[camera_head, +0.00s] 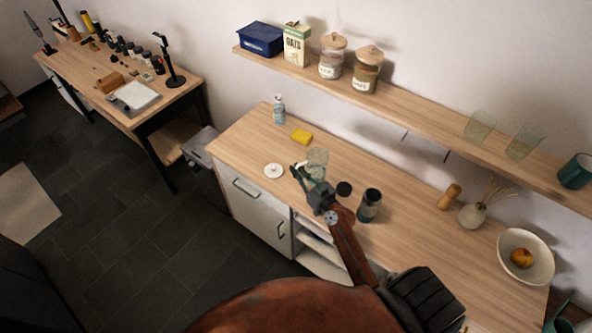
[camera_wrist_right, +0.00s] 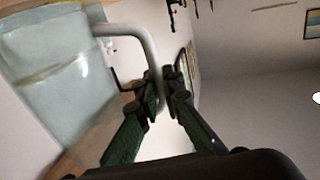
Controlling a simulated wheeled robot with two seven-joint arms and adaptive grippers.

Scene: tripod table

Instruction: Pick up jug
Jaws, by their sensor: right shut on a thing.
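The jug (camera_head: 317,157) is clear glass and shows behind my right gripper in the head view, over the wooden counter. In the right wrist view the jug (camera_wrist_right: 60,72) fills the left side, and its pale, bent handle runs between my fingers. My right gripper (camera_head: 306,176) is shut on the handle; its fingers (camera_wrist_right: 165,85) also show in the wrist view. The arm and gripper hide the lower part of the jug in the head view, so I cannot tell whether it touches the counter. My left gripper is not in view.
A white disc (camera_head: 273,171) lies left of the jug. A dark jar (camera_head: 369,204) and a black round lid (camera_head: 344,189) are to the right. A shelf (camera_head: 400,105) runs above the counter.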

